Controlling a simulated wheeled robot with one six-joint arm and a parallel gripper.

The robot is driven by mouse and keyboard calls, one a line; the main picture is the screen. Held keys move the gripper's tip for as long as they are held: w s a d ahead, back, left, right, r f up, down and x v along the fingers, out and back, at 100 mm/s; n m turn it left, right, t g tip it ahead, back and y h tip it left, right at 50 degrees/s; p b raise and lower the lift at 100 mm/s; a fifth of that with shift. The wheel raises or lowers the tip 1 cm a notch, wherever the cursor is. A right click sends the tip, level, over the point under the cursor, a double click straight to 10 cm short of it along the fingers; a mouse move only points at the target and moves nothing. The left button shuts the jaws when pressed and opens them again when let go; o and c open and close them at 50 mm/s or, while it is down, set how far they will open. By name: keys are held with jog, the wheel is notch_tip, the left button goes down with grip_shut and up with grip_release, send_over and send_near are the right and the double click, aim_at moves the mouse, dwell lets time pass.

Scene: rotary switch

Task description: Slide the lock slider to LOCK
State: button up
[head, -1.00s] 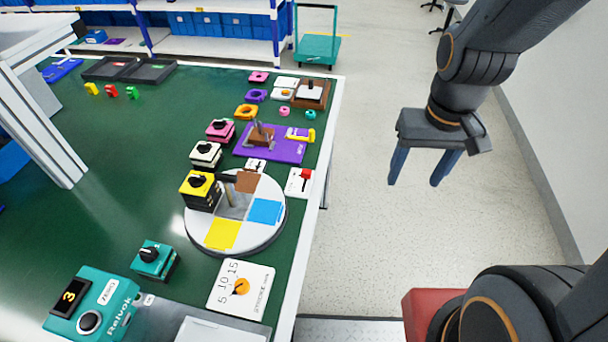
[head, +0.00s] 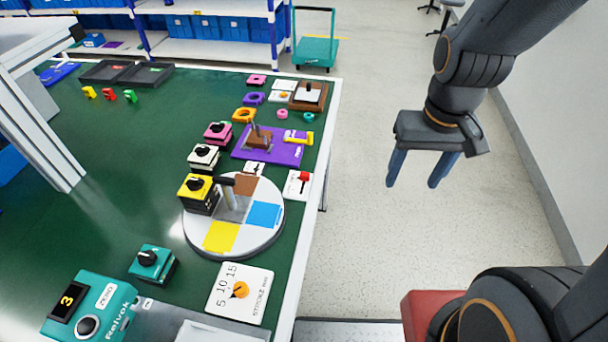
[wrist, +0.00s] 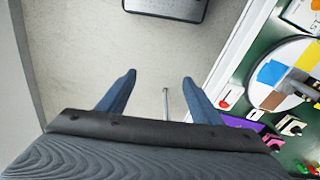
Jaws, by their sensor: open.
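My gripper (head: 412,185) is open and empty, hanging over the floor to the right of the green table. In the wrist view its two blue fingers (wrist: 158,77) are spread over bare floor. A small white plate with a red knob (head: 304,176) lies near the table's right edge, beside the round turntable; it also shows in the wrist view (wrist: 224,104). A smaller white plate with a dark part (head: 254,168) lies to its left. No LOCK lettering is readable, so I cannot tell which piece is the lock slider. My gripper is apart from both.
The turntable (head: 197,236) has coloured sectors and an upright handle. Yellow (head: 198,193), white and pink knob boxes stand behind and left of it. A purple board (head: 245,150) lies beyond. A white dial plate (head: 258,305) is nearer. The floor right of the table is free.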

jog(key=shift+w+a, duration=0.2)
jog(key=c, duration=0.5)
jog(key=w+a+n, duration=0.2)
jog(key=a+n, duration=0.1)
jog(key=w+a+f+n, duration=0.1)
jog(key=w+a+n, duration=0.2)
jog(key=a, duration=0.1)
jog(key=w+a+n+p, duration=0.1)
jog(key=w+a+n, duration=0.2)
jog(key=a, duration=0.1)
jog(key=shift+w+f, duration=0.2)
jog(key=shift+f, duration=0.2)
jog(key=shift+c, duration=0.9)
jog(key=n, duration=0.7)
send_near(305, 174)
jog(key=shift+w+d+f+g, duration=0.2)
jog(key=shift+w+g, duration=0.15)
jog(key=shift+g, duration=0.05)
jog(key=shift+a+f, duration=0.15)
jog(key=shift+a, duration=0.1)
jog(key=shift+f+p, duration=0.3)
jog(key=shift+p, duration=0.05)
jog(key=shift+f+p, duration=0.75)
jog(key=shift+f, duration=2.75)
